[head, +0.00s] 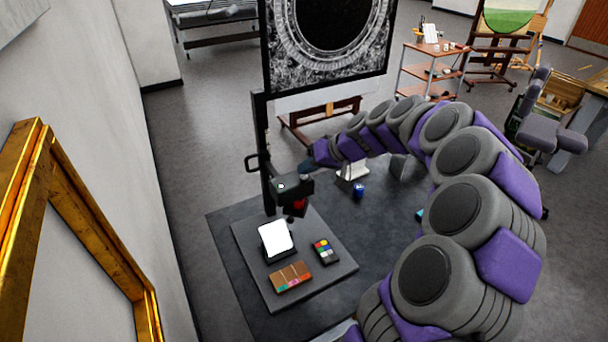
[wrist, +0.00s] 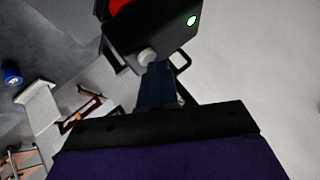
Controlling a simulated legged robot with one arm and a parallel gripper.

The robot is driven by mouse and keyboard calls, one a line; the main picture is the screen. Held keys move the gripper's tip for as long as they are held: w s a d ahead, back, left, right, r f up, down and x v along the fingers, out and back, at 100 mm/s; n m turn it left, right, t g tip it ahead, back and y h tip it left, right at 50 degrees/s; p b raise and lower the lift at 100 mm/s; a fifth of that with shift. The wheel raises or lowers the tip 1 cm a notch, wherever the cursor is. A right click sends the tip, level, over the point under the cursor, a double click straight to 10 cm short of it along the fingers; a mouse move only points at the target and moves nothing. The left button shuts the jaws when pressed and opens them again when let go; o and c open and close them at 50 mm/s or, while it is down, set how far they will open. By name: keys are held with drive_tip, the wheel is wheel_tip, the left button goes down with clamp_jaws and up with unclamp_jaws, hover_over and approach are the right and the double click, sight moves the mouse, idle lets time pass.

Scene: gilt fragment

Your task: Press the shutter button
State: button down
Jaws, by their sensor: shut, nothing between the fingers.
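A black camera-like box (head: 291,187) with a red part is mounted on a dark upright post in the head view. The box also fills the top of the wrist view (wrist: 150,30). A pale round knob (wrist: 148,57), perhaps the shutter button, sits on its near edge. A small whitish-green spot (wrist: 191,20) shows on its face. My gripper (wrist: 156,68) is shut and empty, its dark blue fingers pointing at the pale knob. It looks very near or touching; I cannot tell which. In the head view my gripper (head: 305,168) is beside the box's upper right.
Below the box, a dark base board (head: 325,282) carries a bright white panel (head: 275,238), a colour chart (head: 325,251) and a brown paint box (head: 291,277). A blue can (head: 359,190) stands behind. A gilt frame (head: 70,190) leans at left. A large framed picture (head: 283,60) rises behind.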

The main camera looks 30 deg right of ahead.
sight(307, 177)
drive_tip(key=shift+r, duration=0.8)
drive_tip(key=shift+r+p, duration=1.05)
drive_tip(key=shift+r, duration=1.5)
drive_tip(key=shift+a, duration=0.15)
